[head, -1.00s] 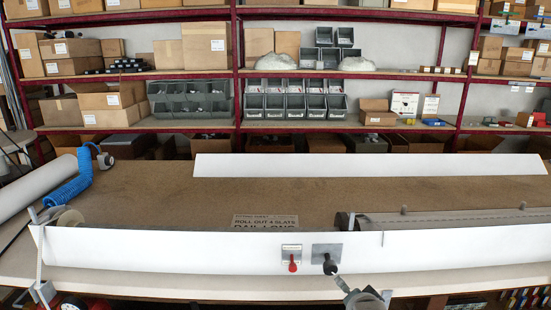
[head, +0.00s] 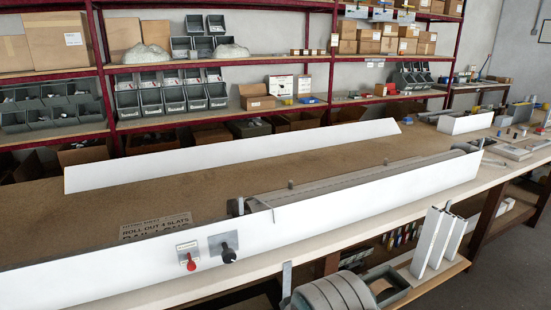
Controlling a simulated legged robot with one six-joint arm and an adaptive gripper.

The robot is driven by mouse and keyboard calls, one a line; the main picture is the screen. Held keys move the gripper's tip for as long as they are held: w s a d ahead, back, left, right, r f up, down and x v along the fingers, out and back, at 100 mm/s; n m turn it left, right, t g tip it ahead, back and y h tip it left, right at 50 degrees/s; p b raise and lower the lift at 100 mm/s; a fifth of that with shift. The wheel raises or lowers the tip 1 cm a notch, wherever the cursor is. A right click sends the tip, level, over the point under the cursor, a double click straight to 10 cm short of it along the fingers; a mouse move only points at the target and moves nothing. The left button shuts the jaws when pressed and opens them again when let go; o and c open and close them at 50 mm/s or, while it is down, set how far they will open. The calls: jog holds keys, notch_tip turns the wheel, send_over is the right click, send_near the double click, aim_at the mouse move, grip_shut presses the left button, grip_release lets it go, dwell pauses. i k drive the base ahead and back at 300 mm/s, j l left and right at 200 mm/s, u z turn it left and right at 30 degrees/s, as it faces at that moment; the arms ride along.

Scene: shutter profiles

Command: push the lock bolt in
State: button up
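A long white panel (head: 330,217) stands along the front edge of the bench. Two small fittings are on its face. One is a red knob (head: 191,265) on a pale labelled plate. The other is a black knob (head: 229,255) on a grey plate, just right of it. Neither is readable as the lock bolt for certain, and I cannot tell how far either sticks out. A sign reading "roll out 4 slats" (head: 155,227) lies behind the panel, its lower lines hidden. My gripper is not clearly in view.
A second white panel (head: 235,155) stands at the back of the bench. A long grey housing (head: 350,184) lies behind the front panel. A grey ridged rounded object (head: 335,293) is low in front, beside a pale upright strip (head: 286,279). White profiles (head: 437,240) stand at the right.

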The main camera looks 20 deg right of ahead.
aim_at(191, 265)
jog(key=i+z, duration=0.2)
jog(key=z, duration=0.3)
jog(key=i+z, duration=0.2)
jog(key=z, duration=0.25)
jog(key=i+j+z, duration=0.1)
jog(key=z, duration=0.4)
jog(key=i+u, duration=0.1)
jog(key=u, duration=2.05)
jog(key=l+u, duration=0.2)
jog(key=u, duration=0.15)
jog(key=l+u, duration=0.2)
jog(key=u, duration=0.2)
jog(key=k+l+u, duration=0.1)
jog(key=u, duration=0.25)
